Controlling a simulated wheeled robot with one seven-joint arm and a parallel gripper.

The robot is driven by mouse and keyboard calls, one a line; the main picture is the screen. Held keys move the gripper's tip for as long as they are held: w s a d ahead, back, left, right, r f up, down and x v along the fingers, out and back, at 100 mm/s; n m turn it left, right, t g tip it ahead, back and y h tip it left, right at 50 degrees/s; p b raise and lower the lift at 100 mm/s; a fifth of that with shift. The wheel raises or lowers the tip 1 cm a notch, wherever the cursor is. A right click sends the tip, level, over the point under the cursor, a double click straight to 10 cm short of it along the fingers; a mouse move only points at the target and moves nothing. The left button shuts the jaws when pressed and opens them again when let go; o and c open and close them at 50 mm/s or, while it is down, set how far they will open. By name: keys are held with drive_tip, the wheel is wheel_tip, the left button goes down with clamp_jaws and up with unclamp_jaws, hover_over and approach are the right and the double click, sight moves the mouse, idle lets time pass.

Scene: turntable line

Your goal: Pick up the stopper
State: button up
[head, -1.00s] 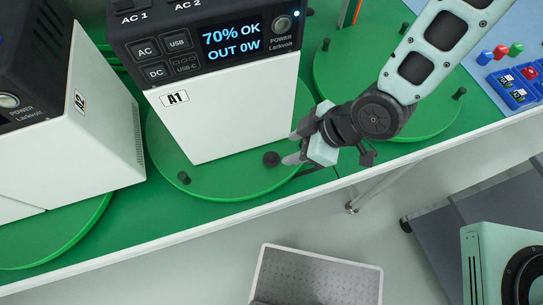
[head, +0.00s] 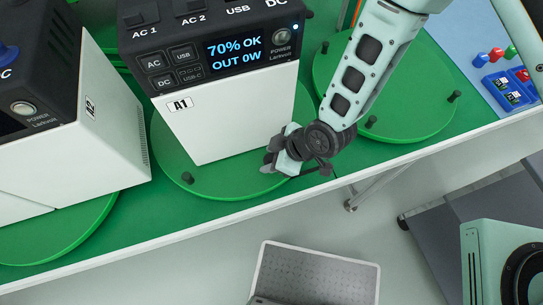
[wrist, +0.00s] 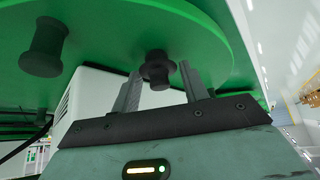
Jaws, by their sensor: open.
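A black spool-shaped knob (wrist: 157,68) stands on the rim of the green turntable (head: 225,185) in front of power station A1. It may be the stopper; no other thing here is clearly one. My gripper (head: 270,160) is at the turntable's right front edge and hides that knob in the head view. In the wrist view my gripper (wrist: 160,88) is open, with one finger on each side of the knob. I cannot tell whether a finger touches it.
A second black knob (head: 187,178) stands on the same turntable. The A1 power station (head: 225,125) is close behind my gripper. A grey bin (head: 315,275) stands below the table edge.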

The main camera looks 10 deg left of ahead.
drive_tip(key=c, duration=0.6)
drive_tip(key=shift+s+d+r+b, duration=0.1)
drive_tip(key=shift+s+r+b, duration=0.1)
drive_tip(key=shift+b, duration=0.3)
wheel_tip(320, 180, up, 6)
drive_tip(key=shift+s+d+r+b, duration=0.15)
drive_tip(key=shift+r+b, duration=0.1)
drive_tip(key=shift+b, duration=0.75)
drive_tip(key=s+d+p, duration=0.5)
drive_tip(key=s+p, duration=0.1)
drive_tip(key=s, duration=0.2)
drive_tip(key=s+d+p, duration=0.5)
drive_tip(key=s+p, duration=0.1)
drive_tip(key=s, duration=0.2)
drive_tip(key=shift+s, duration=0.2)
